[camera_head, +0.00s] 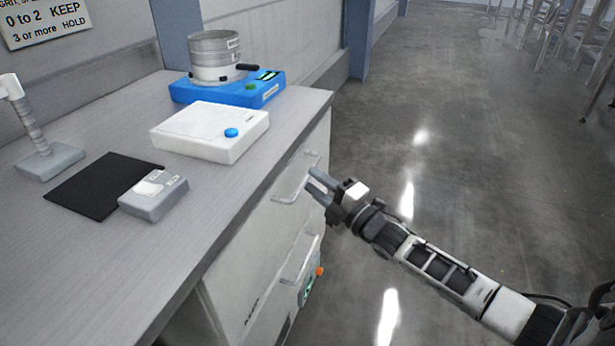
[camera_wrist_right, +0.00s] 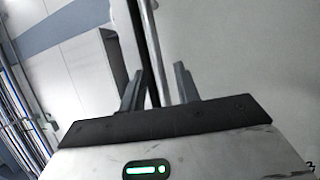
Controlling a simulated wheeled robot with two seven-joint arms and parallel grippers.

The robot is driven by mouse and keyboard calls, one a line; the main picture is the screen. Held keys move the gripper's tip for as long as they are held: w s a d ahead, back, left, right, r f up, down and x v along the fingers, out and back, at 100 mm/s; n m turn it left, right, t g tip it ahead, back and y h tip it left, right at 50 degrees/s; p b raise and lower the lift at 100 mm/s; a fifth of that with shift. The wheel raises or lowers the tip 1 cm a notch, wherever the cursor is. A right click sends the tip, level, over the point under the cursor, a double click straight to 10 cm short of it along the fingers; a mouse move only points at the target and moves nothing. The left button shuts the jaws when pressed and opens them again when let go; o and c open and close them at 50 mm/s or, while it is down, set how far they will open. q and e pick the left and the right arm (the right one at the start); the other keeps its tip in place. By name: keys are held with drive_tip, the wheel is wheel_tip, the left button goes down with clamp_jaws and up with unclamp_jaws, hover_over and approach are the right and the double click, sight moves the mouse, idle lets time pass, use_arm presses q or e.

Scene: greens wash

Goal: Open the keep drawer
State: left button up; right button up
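A cabinet under the counter has an upper drawer front (camera_head: 265,231) with a pale bar handle (camera_head: 284,199). A second, lower bar handle (camera_head: 302,270) sits beneath it. No keep label is readable on the upper front. My right gripper (camera_head: 314,181) is at the upper handle's outer side, fingers pointing toward the cabinet. In the right wrist view its two fingers (camera_wrist_right: 159,84) are apart, with the handle bar (camera_wrist_right: 151,45) running between them; I cannot tell if they touch it. My left gripper is not in view.
The counter (camera_head: 65,270) holds a white box (camera_head: 205,125), a blue shaker base with sieves (camera_head: 235,88), a black mat (camera_head: 92,190) and a small grey device (camera_head: 152,198). A device with an orange knob (camera_head: 320,270) is by the lower handle.

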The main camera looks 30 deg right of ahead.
sight(308, 176)
drive_tip(key=shift+x, duration=1.55)
clamp_jaws()
drive_tip(key=shift+s+f, duration=0.1)
